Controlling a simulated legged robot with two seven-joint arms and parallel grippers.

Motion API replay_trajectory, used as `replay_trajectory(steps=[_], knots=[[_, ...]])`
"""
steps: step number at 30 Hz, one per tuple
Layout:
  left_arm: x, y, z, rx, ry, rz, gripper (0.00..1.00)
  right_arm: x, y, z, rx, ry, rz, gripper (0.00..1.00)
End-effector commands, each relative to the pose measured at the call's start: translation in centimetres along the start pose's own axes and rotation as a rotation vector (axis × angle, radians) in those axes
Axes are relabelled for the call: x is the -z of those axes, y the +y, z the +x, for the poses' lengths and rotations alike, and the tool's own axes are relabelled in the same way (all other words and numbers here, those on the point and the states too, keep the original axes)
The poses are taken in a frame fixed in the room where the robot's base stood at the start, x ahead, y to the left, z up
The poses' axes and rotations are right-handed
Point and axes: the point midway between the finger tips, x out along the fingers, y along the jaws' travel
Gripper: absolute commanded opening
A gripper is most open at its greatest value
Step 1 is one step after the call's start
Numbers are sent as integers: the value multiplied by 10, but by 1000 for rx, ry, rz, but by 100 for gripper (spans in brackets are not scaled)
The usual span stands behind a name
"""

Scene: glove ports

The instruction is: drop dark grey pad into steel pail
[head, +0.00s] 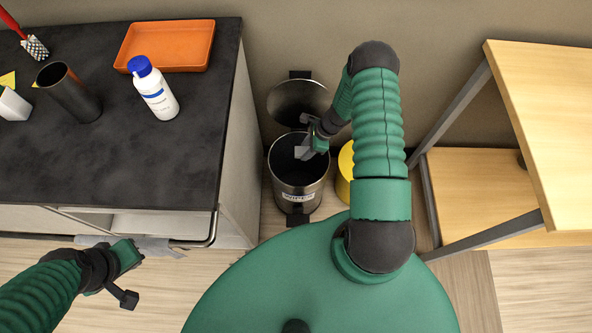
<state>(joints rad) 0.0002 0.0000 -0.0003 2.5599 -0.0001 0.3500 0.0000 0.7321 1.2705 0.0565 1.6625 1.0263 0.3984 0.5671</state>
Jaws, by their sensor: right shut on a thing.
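The steel pail (298,180) stands on the floor between the dark-topped counter and the wooden shelf unit. Its round lid (297,98) is tipped up at the back, so its mouth is open. My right gripper (303,155) is over the mouth of the pail, shut on a small grey piece (301,152) that I take for the dark grey pad; most of it is hard to make out. My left gripper (138,255) is low at the left, by the counter front; its jaws are not clear.
The counter (200,130) holds an orange tray (168,45), a white bottle with a blue cap (155,90) and a dark cylinder (72,95). A grey cloth (152,245) hangs at its front rail. A yellow container (345,175) stands right of the pail, before the wooden shelf unit (480,185).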

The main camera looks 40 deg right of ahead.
Motion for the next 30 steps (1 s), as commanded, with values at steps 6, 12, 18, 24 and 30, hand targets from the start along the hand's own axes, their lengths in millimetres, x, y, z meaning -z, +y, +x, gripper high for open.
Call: replay_trajectory(steps=[6, 12, 18, 24, 30], knots=[[-6, 0, 24, 0, 0, 0, 0, 12, 0, 28, -4, 0, -3, 2], [-11, 0, 45, 0, 0, 1, 0, 22, -1, 51, -3, -1, -5, 2], [-11, 0, 46, 0, 0, 0, 0, 22, 0, 53, -2, 0, -6, 2], [-11, 0, 45, 0, 0, 0, 0, 22, 0, 53, -3, -1, -6, 49], [-11, 0, 45, 0, 0, 0, 0, 22, 0, 53, -4, -1, -6, 64]])
